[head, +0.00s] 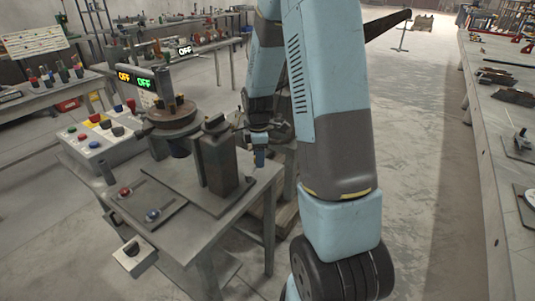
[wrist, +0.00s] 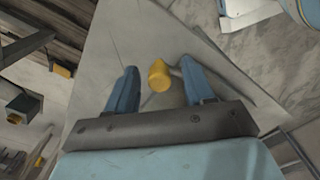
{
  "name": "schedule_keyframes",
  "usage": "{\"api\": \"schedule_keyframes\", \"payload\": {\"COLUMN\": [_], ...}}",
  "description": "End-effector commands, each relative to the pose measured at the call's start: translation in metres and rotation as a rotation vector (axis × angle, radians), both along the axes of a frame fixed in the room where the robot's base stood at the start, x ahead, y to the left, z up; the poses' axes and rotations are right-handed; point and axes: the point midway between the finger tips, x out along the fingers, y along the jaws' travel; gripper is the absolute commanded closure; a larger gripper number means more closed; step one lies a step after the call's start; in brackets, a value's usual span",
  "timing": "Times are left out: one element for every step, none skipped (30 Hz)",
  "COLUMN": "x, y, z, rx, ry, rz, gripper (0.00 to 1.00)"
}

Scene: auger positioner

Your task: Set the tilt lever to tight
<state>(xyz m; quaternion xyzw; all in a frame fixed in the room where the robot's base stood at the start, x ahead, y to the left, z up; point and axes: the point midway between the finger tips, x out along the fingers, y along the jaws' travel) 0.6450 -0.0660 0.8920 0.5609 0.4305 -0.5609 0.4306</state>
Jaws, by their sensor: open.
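A yellow cylindrical knob (wrist: 159,75), which looks like the end of the tilt lever, shows in the wrist view above a grey plate. My gripper (wrist: 158,66) is open, with one blue finger on each side of the knob. The right finger is close to it; I cannot tell whether it touches. The lever's shaft is mostly hidden. In the head view my gripper (head: 259,158) points down just right of a dark upright block (head: 220,162) on the grey table (head: 195,235). The knob and any tight marking cannot be made out there.
A round turntable (head: 172,113) and a control box with coloured buttons (head: 98,137) stand left of the block. Lit OFF displays (head: 135,77) are behind. Open floor is to the right.

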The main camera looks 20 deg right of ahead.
Motion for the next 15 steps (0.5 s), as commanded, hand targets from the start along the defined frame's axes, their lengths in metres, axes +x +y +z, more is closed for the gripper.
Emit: {"api": "schedule_keyframes", "payload": {"x": [0.001, 0.001, 0.001, 0.001, 0.001, 0.002, 0.002, 0.002, 0.002, 0.002, 0.002, 0.003, 0.002, 0.002, 0.002], "y": [0.0, 0.0, 0.0, 0.0, 0.0, 0.0, 0.0, 0.0, 0.001, 0.001, 0.001, 0.0, 0.0, 0.0, 0.0], "z": [0.005, 0.008, 0.013, 0.018, 0.023, 0.03, 0.036, 0.042, 0.05, 0.056, 0.062, 0.071, 0.076, 0.082, 0.09], "rx": [-0.001, -0.001, -0.001, -0.001, -0.001, -0.001, -0.001, -0.001, -0.001, -0.001, -0.002, -0.001, -0.001, -0.001, -0.001], "ry": [-0.003, -0.003, -0.003, -0.004, -0.005, -0.005, -0.005, -0.005, -0.005, -0.004, -0.006, -0.005, -0.005, -0.005, -0.005], "rz": [0.0, 0.0, 0.0, 0.0, 0.0, 0.0, 0.001, 0.001, 0.001, 0.001, 0.001, 0.001, 0.001, 0.001, 0.0], "gripper": [0.47, 0.47, 0.47, 0.47, 0.47, 0.47, 0.47, 0.47, 0.47, 0.47, 0.47, 0.47, 0.47, 0.47, 0.47]}}
